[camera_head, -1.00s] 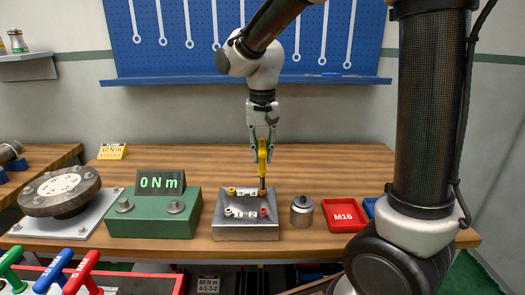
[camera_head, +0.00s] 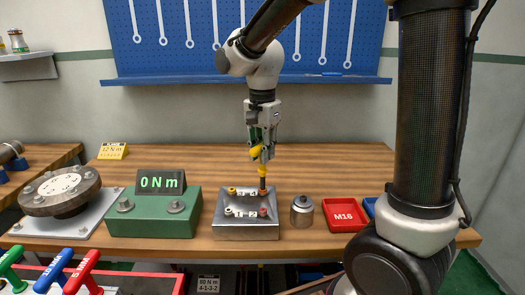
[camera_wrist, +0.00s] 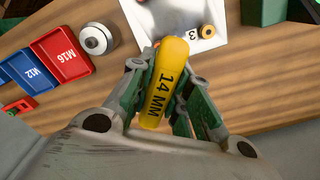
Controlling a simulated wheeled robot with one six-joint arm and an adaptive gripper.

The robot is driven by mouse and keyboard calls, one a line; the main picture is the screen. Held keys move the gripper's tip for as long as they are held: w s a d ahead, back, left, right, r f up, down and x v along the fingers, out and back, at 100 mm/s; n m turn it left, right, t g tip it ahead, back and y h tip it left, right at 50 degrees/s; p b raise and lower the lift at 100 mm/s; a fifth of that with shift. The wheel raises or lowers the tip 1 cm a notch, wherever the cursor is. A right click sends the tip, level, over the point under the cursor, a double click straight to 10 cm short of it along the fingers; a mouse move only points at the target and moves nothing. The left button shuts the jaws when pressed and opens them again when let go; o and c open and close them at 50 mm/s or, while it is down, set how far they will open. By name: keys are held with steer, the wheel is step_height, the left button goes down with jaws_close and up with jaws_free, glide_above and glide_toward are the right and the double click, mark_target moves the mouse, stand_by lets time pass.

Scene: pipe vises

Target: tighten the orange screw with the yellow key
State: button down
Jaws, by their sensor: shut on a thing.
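The yellow key (camera_wrist: 163,85), marked 14 MM, is between the fingers of my gripper (camera_head: 261,146), which is shut on its handle. In the head view its dark shaft (camera_head: 263,184) points down at the orange screw (camera_head: 263,192) at the back right of the metal block (camera_head: 246,232). The tip appears to meet the screw, but the exact seating is too small to tell. In the wrist view my gripper (camera_wrist: 165,95) grips the handle from both sides, and the handle hides the shaft and that screw.
Another yellow-orange screw (camera_head: 231,190) is at the block's back left, with a white one and a red one in front. A green box (camera_head: 155,214) reading 0 Nm stands left. A metal cylinder (camera_head: 302,211) and red M16 tray (camera_head: 343,215) stand right.

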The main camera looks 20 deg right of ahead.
steer(key=m, duration=0.4)
steer(key=shift+s+f+m, duration=0.1)
steer(key=shift+f+m, duration=0.05)
steer(key=shift+m, duration=0.25)
steer(key=shift+m, duration=0.3)
steer(key=m, duration=0.5)
steer(key=shift+m, duration=0.5)
steer(key=shift+n, duration=0.5)
